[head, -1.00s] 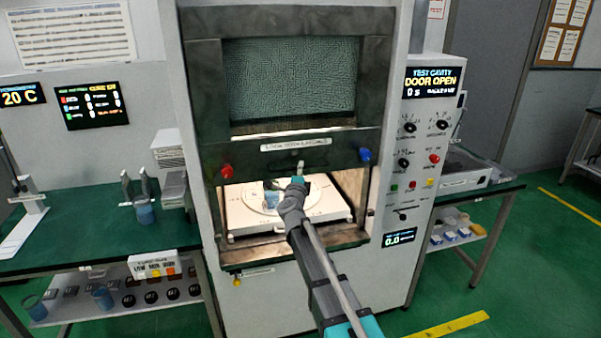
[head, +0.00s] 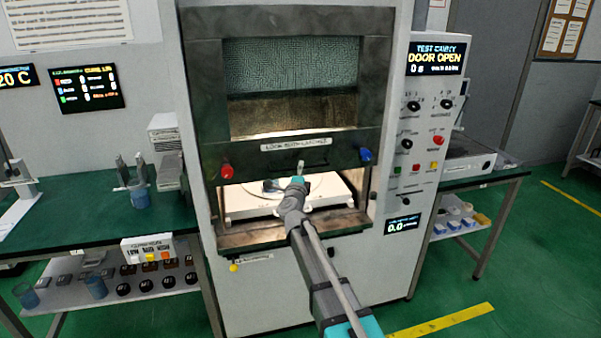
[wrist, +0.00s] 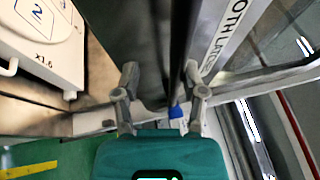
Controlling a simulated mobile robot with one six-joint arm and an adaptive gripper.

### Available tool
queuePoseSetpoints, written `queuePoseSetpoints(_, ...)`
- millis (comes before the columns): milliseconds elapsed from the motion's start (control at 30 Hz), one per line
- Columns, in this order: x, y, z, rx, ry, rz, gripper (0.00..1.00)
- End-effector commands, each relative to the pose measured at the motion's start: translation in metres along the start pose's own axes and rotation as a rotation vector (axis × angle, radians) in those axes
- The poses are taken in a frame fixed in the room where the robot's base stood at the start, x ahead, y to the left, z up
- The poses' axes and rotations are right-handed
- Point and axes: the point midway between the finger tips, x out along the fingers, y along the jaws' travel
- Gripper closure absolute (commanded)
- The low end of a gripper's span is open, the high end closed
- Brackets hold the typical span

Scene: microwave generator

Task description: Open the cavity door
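The cavity door (head: 340,143) is a dark vertical panel with a mesh window, a red latch knob (head: 226,172) and a blue latch knob (head: 366,155). It is partly raised, leaving a lit gap above the sill (head: 255,239). The display (head: 437,58) reads "DOOR OPEN". A small handle (head: 301,167) sits at the door's lower middle. My gripper (head: 297,181) is just below the handle, at the door's lower edge. In the wrist view my gripper (wrist: 161,75) has its fingers apart, with the dark door edge near the right finger. I cannot tell whether they touch.
A white platform (head: 330,200) with a round plate is inside the cavity. A green bench (head: 90,215) with a blue cup (head: 140,197) stands left. Another bench (head: 490,180) with a tray stands right. Green floor (head: 520,290) is free in front on the right.

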Motion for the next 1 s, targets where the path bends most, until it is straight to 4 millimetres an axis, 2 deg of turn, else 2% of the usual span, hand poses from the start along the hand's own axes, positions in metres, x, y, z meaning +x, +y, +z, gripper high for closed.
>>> queuePoseSetpoints(33, -0.002, 0.009, 0.000, 0.001, -0.001, 0.001, 0.49)
queuePoseSetpoints(600, -0.010, 0.052, -0.004, 0.001, -0.001, 0.000, 0.49)
queuePoseSetpoints(800, -0.023, 0.050, -0.004, 0.001, -0.002, 0.000, 0.49)
queuePoseSetpoints(1000, -0.025, 0.050, -0.003, 0.000, -0.001, 0.000, 0.49)
